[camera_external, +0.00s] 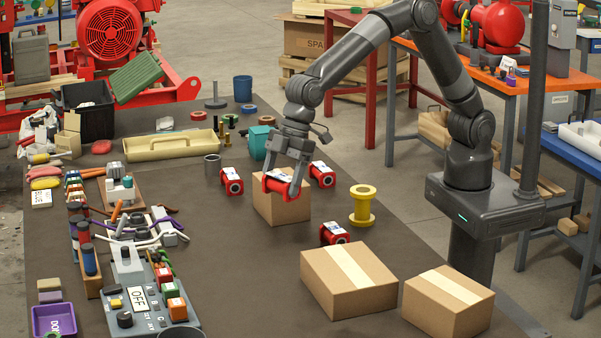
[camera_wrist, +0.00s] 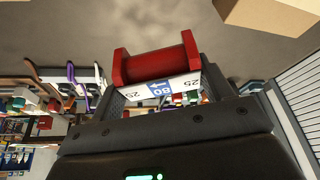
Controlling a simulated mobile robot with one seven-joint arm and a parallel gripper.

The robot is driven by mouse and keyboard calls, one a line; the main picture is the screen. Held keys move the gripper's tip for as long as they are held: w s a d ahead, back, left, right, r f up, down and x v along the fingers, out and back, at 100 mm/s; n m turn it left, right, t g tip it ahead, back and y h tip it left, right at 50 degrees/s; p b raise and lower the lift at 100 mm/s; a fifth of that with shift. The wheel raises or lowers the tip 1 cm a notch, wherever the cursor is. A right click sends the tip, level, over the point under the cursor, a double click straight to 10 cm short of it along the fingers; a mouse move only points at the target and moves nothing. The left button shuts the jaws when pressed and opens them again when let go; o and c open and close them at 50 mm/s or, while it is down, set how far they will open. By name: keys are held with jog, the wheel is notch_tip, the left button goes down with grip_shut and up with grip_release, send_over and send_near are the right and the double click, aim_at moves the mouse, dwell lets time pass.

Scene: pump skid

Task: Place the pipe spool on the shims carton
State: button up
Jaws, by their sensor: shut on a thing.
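My gripper (camera_external: 281,184) is shut on a red pipe spool (camera_external: 272,183). In the wrist view the held spool (camera_wrist: 157,66) lies across between my fingers, with red end flanges and a white and blue label marked 80 and 25. In the external view it overlaps the top of a small brown carton (camera_external: 281,211); I cannot tell whether they touch. Two taped cartons stand nearer the camera, a wide one (camera_external: 347,290) and a smaller one (camera_external: 446,304). No carton writing is readable, so I cannot tell which is the shims carton. A carton (camera_wrist: 270,20) shows in the wrist view.
Other red spools lie close by, at left (camera_external: 231,181), right (camera_external: 321,174) and front (camera_external: 334,233). A yellow spool (camera_external: 362,206) stands upright to the right. A teal container (camera_external: 259,142) is behind my gripper. Tools and a control box crowd the left; bare mat (camera_external: 245,265) lies in front.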

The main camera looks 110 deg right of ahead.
jog(key=s+a+r+n+y, duration=0.1)
jog(key=s+a+r+n, duration=0.15)
jog(key=a, duration=0.35)
jog(key=s+a+r+n, duration=0.1)
jog(key=s+a+n, duration=0.1)
jog(key=s+a, duration=0.25)
send_near(345, 270)
jog(key=shift+w+a+g, duration=0.15)
jog(key=shift+w+g, duration=0.25)
jog(key=shift+w, duration=0.6)
jog(key=shift+a+f, duration=0.35)
jog(key=shift+f, duration=1.9)
jog(key=shift+f, duration=0.15)
jog(key=o, duration=1.1)
jog(key=shift+o, duration=0.2)
